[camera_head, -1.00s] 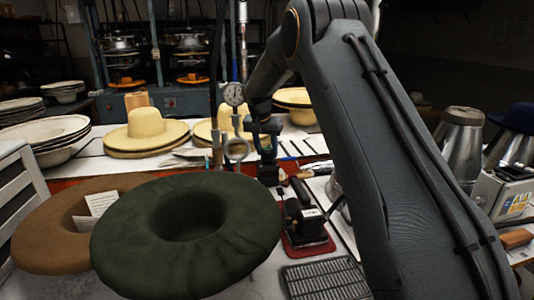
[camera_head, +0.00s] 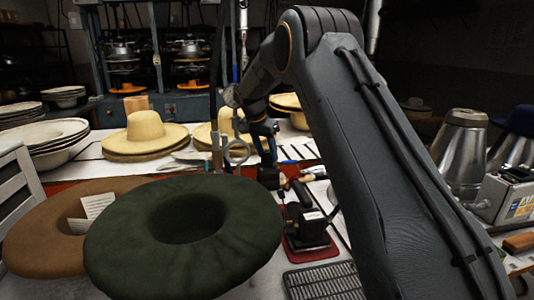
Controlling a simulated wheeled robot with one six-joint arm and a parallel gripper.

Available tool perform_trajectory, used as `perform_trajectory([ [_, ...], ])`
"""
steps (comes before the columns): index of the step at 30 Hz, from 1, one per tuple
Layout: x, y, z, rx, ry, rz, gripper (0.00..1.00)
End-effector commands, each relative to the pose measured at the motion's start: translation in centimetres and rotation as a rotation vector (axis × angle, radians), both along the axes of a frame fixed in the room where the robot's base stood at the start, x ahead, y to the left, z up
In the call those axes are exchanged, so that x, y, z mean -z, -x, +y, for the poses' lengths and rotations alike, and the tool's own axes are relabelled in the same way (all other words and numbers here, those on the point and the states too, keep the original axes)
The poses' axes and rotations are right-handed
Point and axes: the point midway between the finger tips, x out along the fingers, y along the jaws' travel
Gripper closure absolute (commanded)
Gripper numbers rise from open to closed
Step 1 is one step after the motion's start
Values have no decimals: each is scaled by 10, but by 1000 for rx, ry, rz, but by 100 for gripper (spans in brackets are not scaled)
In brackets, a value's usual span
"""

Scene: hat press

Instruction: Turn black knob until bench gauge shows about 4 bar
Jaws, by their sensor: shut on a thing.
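The bench gauge (camera_head: 229,97) is a small round dial on a post behind the table. My wrist now covers much of it, and its needle cannot be read. My gripper (camera_head: 268,160) points down beyond the dark green hat, right of the metal ring. It is shut on a dark part at its tips, which looks like the black knob (camera_head: 268,179). The jaws and arm hide most of that contact, so the knob's turn cannot be seen.
A dark green hat (camera_head: 130,240) and a brown hat (camera_head: 30,245) fill the front left. A black tool (camera_head: 306,225) stands on a red base just right of my gripper. Straw hats (camera_head: 145,133) lie behind. Metal cones (camera_head: 461,148) stand at right.

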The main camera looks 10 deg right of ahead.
Motion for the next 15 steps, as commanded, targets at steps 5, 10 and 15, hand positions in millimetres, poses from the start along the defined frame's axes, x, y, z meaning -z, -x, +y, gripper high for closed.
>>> perform_trajectory([
  [5, 0, 0, -1, 0, 0, 0, 41],
  [10, 0, 0, 3, -4, 0, -1, 41],
  [15, 0, 0, 5, -6, -1, 0, 41],
])
